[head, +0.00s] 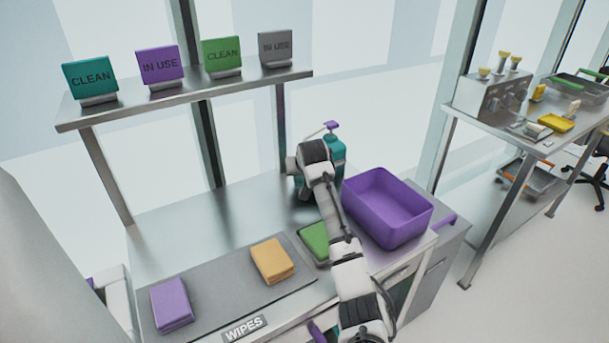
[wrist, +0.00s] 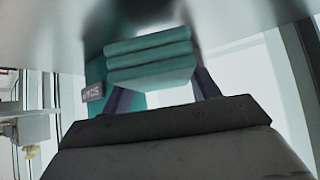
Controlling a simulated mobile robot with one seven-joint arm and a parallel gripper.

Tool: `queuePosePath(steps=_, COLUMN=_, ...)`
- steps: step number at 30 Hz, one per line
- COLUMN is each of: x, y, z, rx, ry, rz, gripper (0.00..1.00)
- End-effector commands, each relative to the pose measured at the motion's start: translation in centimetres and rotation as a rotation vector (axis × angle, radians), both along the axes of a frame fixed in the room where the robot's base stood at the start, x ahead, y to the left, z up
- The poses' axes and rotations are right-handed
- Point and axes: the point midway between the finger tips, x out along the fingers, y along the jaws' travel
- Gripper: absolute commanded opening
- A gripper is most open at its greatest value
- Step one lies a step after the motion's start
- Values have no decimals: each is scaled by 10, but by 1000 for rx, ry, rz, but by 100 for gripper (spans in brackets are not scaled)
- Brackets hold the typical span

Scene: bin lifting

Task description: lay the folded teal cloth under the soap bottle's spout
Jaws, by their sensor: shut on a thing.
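In the wrist view my gripper (wrist: 160,84) is shut on the folded teal cloth (wrist: 150,58), which shows as several stacked layers between the dark fingers. My arm covers part of the bottle there. The cloth and my fingertips are hidden behind my arm in the head view. I cannot tell whether the cloth touches the counter.
A purple bin (head: 425,219) stands right of my arm. A green cloth (head: 313,240) lies partly behind my arm. Orange (head: 272,261) and purple (head: 172,305) folded cloths lie on the grey mat (head: 215,290). A shelf (head: 190,97) with several signs spans the back; the counter's left rear is clear.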

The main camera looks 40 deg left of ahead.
Motion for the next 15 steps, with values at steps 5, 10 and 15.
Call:
queuePosePath(steps=5, x=-1, y=2, z=-6, rx=0, ry=0, rz=1, gripper=35)
queuePosePath(steps=10, x=-6, y=6, z=-28, rx=1, ry=1, rz=4, gripper=35)
queuePosePath(steps=15, x=-10, y=10, z=-37, rx=1, ry=-1, rz=7, gripper=35)
